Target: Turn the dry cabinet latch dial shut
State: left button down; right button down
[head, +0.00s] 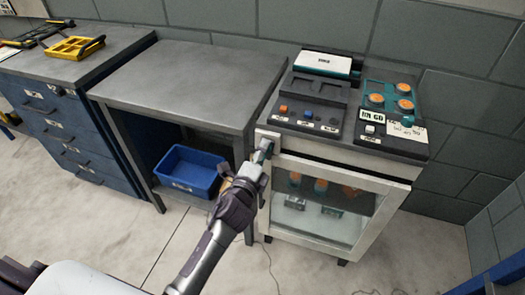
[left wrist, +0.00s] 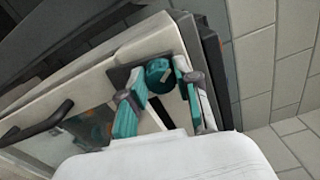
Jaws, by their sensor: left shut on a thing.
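The white dry cabinet (head: 389,207) with a glass door stands right of the grey table in the head view. My left gripper (head: 263,152) is at the upper left corner of its front. In the left wrist view, the round teal latch dial (left wrist: 159,76) sits between the two teal-padded fingers of my left gripper (left wrist: 160,92), which is shut on it. In the head view the gripper hides the dial, and how far it is turned cannot be told. The black door handle (left wrist: 38,124) shows at left in the wrist view. My right gripper is not in view.
On the cabinet top are a dark device with buttons (head: 306,118) and a teal tray with orange round pieces (head: 390,98). A blue bin (head: 188,170) sits under the bare grey table (head: 200,80). A blue drawer cabinet (head: 60,125) stands at left.

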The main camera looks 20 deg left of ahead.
pick_arm(q)
jog(key=shift+n, duration=0.8)
jog(key=c, duration=0.8)
grip_release()
jog(key=s, duration=1.2)
jog(key=shift+a, duration=0.2)
